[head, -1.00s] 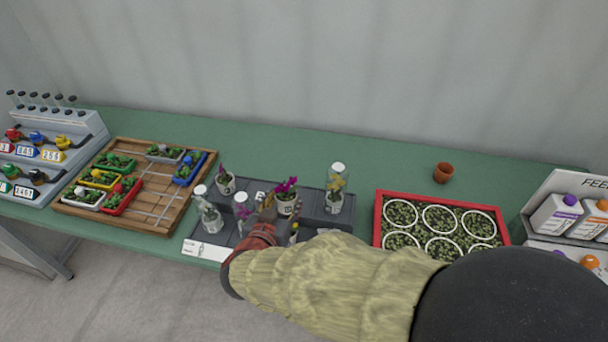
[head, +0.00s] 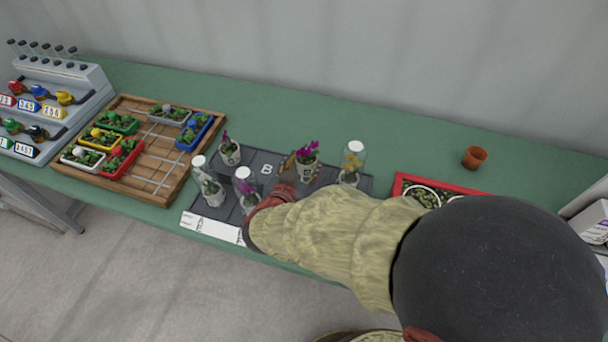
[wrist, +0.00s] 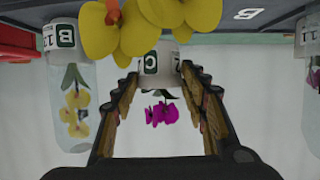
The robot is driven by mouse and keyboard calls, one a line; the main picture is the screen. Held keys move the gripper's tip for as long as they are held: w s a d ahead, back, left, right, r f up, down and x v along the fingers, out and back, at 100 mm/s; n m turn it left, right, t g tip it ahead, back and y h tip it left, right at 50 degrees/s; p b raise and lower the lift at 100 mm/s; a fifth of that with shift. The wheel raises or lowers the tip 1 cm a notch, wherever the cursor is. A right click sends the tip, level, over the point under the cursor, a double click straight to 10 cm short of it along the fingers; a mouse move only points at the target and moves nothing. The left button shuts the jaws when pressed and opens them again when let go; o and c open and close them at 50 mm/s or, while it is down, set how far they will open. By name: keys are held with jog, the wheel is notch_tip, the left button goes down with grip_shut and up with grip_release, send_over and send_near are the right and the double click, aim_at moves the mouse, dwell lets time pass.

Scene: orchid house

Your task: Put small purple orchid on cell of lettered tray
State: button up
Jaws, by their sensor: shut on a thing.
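A potted orchid with bright purple flowers (head: 308,148) is in my gripper (head: 288,170), which is shut on its white pot. In the wrist view the pot, lettered C (wrist: 162,62), sits between the fingertips, with the purple flowers (wrist: 161,114) appearing upside down. The dark grey lettered tray (head: 262,158) lies below and around it, with a white B (head: 267,169) on one cell. Another small pot with a thin purple bloom (head: 229,152) stands at its back left. My sleeve hides the tray's front right; whether the held pot's base touches the tray is unclear.
Clear jars hold a yellow orchid (head: 352,165), a purple one (head: 246,188) and a pale one (head: 209,187). Large yellow flowers (wrist: 125,25) hang close in the wrist view. A wooden tray (head: 150,165) stands left, a red-rimmed tray (head: 400,184) right.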

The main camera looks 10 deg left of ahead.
aim_at(303, 173)
notch_tip(303, 173, down, 3)
jog(key=shift+f+b, duration=0.15)
jog(key=shift+b, duration=0.45)
jog(key=shift+f, duration=0.15)
jog(key=o, duration=1.3)
jog(key=shift+c, duration=0.2)
jog(key=shift+s+r, duration=0.2)
jog(key=shift+r, duration=0.1)
jog(key=p+v, duration=0.5)
jog(key=v, duration=0.6)
jog(key=shift+s, duration=0.3)
